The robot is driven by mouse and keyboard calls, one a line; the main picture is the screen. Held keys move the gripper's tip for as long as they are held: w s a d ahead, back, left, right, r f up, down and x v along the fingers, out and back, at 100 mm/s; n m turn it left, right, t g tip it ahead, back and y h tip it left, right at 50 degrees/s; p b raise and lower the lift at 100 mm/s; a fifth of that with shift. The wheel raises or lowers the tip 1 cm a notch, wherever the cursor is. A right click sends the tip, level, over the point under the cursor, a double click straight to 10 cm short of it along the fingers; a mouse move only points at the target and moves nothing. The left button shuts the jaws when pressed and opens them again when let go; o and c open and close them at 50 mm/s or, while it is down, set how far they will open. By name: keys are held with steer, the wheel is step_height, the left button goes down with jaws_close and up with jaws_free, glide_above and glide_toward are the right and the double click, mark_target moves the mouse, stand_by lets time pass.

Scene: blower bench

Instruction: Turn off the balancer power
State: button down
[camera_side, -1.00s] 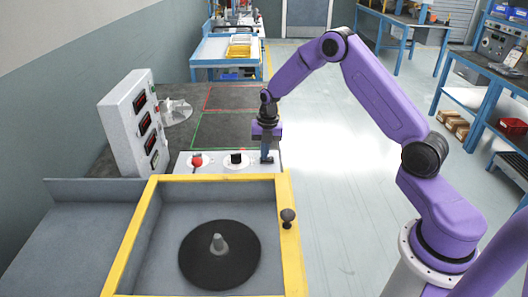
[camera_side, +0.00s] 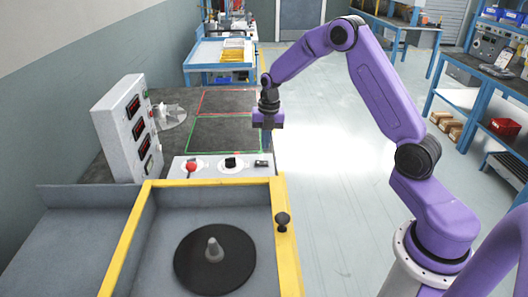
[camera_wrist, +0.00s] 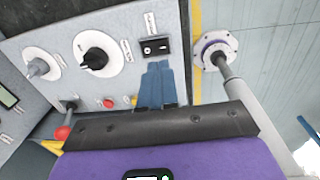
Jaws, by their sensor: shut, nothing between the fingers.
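A black rectangular switch (camera_wrist: 155,46) with small white marks sits on the light control panel (camera_side: 210,172). In the side view the switch (camera_side: 262,163) is at the panel's right end. Its on or off position is too small to tell. My gripper (camera_side: 267,122) hangs above the right end of the panel, clear of it. In the wrist view its blue fingers (camera_wrist: 157,82) are together and empty, with their tips just below the switch in the picture.
Left of the switch is a black knob (camera_wrist: 96,58) on a white dial. A red ball knob (camera_side: 191,167) stands further left. A grey box with red displays (camera_side: 127,125) rises at the left. In front is a yellow-framed well (camera_side: 285,245) holding a black disc.

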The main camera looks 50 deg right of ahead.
mark_target(258, 162)
step_height(258, 162, up, 8)
steer(key=shift+s+d+r, duration=0.15)
steer(key=shift+s+d, duration=0.2)
steer(key=shift+w+a+r, duration=0.1)
steer(key=shift+w+a, duration=0.4)
steer(key=shift+a, duration=0.05)
steer(key=f, duration=0.9)
steer(key=w+a+f, duration=0.1)
steer(key=f, duration=0.4)
steer(key=shift+w+a, duration=0.1)
steer(key=shift+f, duration=0.2)
